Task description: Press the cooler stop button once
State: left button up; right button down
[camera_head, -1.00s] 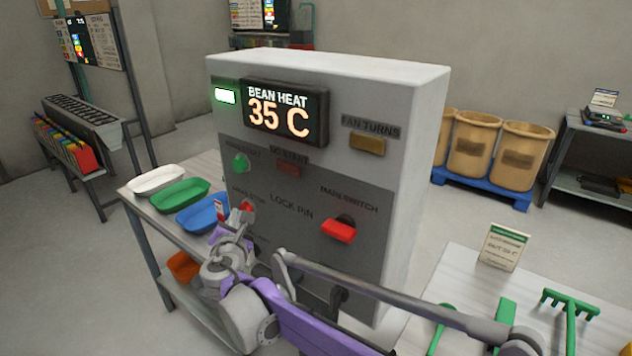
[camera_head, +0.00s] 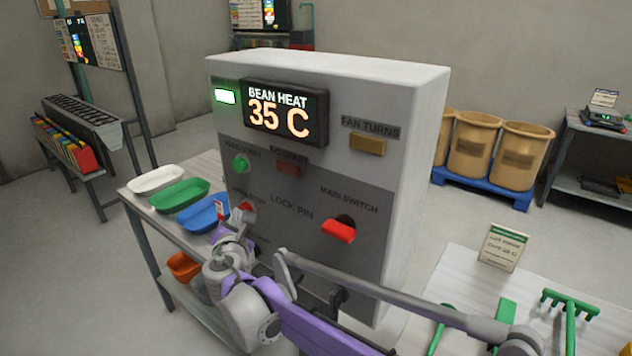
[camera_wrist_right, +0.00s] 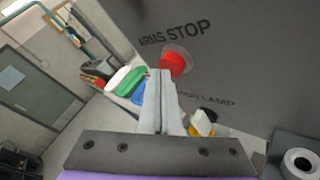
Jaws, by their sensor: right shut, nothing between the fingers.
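A grey control cabinet (camera_head: 320,180) fills the middle of the head view. A round red button (camera_head: 247,209) is low on its left side; in the wrist view the red button (camera_wrist_right: 175,62) sits in a pale ring under a label that reads "ARMS STOP". I see no label reading "cooler stop". My right gripper (camera_head: 239,219) is shut and empty, just in front of the red button. In the wrist view its closed fingers (camera_wrist_right: 160,80) point up beside the button's lower left. I cannot tell whether they touch it. My left gripper is not in view.
A green button (camera_head: 240,163), a dark red lamp (camera_head: 288,169) and a red main switch handle (camera_head: 339,231) are on the same panel. The display (camera_head: 285,112) reads "BEAN HEAT 35 C". White, green and blue trays (camera_head: 180,195) stand left of the cabinet.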

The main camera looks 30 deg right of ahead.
jog(key=shift+w+d, duration=0.1)
jog(key=shift+d, duration=0.15)
jog(key=shift+a, duration=0.35)
jog(key=shift+s+a, duration=0.1)
jog(key=shift+s, duration=0.1)
jog(key=a, duration=0.1)
jog(key=s+a, duration=0.1)
jog(key=a, duration=0.1)
jog(key=s+a, duration=0.1)
jog(key=a, duration=0.1)
jog(key=shift+a+p, duration=0.25)
jog(key=shift+p, duration=0.15)
dwell(0.9)
